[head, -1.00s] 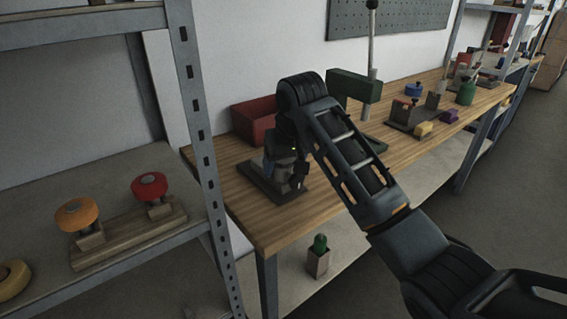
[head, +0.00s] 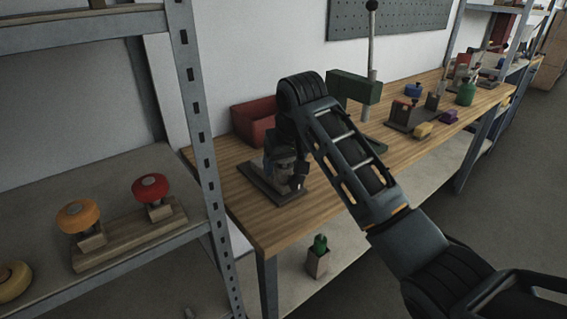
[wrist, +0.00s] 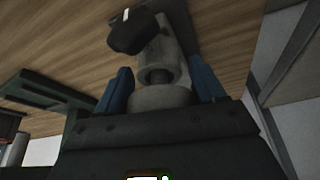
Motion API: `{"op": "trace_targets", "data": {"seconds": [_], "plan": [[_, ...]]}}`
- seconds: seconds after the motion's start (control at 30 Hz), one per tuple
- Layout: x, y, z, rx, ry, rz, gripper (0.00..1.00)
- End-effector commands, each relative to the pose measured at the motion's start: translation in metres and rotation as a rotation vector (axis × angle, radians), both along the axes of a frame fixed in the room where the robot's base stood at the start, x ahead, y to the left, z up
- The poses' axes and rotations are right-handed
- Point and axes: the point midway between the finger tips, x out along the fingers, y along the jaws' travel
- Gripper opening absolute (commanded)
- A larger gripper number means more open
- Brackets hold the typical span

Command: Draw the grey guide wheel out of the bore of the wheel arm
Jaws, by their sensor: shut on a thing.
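The grey guide wheel (wrist: 160,97) is between the two blue fingers of my gripper (wrist: 160,72) in the wrist view, close to the palm. The gripper is shut on it. Just beyond the wheel is the grey wheel arm (wrist: 163,50), with a dark round opening facing the wheel and a black knob (wrist: 138,33) at its far end. I cannot tell how much of the wheel's stem is in the bore. In the head view my gripper and wrist mostly hide the wheel and wheel arm above the dark base plate (head: 258,184).
A red bin (head: 254,122) stands behind the base plate on the wooden bench (head: 235,210). A green press (head: 352,88) stands to the right, with other fixtures beyond. A metal shelf post (head: 195,110) rises close on the left. The bench front is clear.

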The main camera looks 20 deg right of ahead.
Motion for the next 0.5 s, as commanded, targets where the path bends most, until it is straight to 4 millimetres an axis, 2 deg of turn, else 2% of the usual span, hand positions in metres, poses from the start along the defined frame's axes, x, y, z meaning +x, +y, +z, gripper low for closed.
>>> {"op": "trace_targets", "data": {"seconds": [0.5], "plan": [[0.000, 0.000, 0.020, 0.000, 0.000, -0.001, 0.32]]}}
